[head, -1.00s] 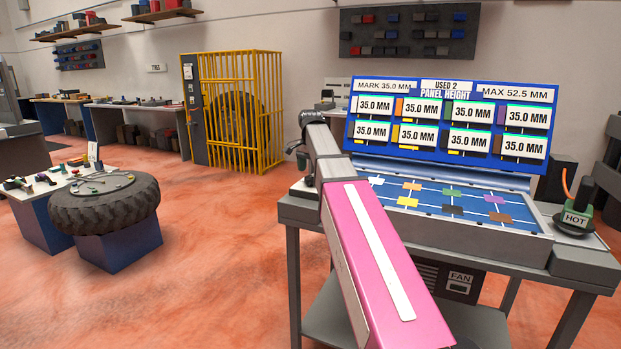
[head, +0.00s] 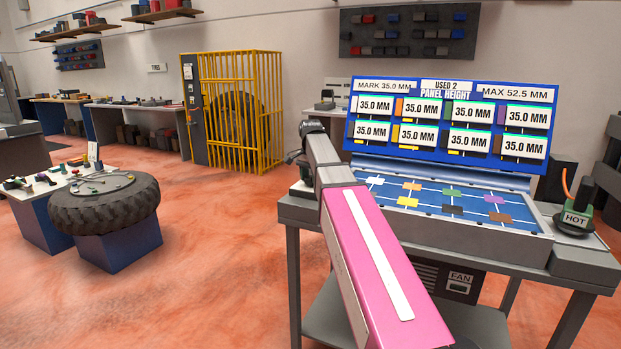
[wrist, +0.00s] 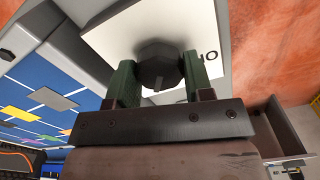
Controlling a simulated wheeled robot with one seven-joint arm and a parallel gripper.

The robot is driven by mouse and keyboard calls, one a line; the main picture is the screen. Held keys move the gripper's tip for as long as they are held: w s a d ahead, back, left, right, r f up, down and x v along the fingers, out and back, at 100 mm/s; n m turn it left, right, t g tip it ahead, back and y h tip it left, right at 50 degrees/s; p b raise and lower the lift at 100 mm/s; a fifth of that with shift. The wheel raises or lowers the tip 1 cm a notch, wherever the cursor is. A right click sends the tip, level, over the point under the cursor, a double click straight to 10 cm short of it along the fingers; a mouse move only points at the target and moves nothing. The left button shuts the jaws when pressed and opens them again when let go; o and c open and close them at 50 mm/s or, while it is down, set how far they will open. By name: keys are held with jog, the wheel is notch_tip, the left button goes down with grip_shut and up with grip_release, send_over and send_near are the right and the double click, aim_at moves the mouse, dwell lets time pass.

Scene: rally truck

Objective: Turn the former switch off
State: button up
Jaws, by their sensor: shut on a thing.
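A dark, many-sided knob (wrist: 160,62) sits on a white plate with part of a label, which looks like "O", beside it in the wrist view. My gripper (wrist: 159,82) has its green fingers on either side of the knob, shut on it. The former (head: 485,235) is a grey bench unit with a blue bed and several coloured patches, in the head view; its bed also shows at the left of the wrist view (wrist: 40,105). In the head view my gripper is mostly hidden behind my arm, at the former's left end.
A blue board (head: 450,120) with several "35.0 MM" readings stands behind the bed. A dark and green device marked "HOT" (head: 576,215) is at the right end. A "FAN" panel (head: 460,283) is below. A tyre (head: 104,203) on a blue stand is at left; open floor lies between.

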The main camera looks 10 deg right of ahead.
jog(key=n, duration=0.4)
jog(key=shift+n, duration=0.3)
jog(key=n, duration=0.4)
jog(key=shift+n, duration=0.3)
jog(key=n, duration=0.4)
jog(key=shift+a+n, duration=0.1)
jog(key=shift+n, duration=2.3)
jog(key=o, duration=0.9)
jog(key=shift+o, duration=0.2)
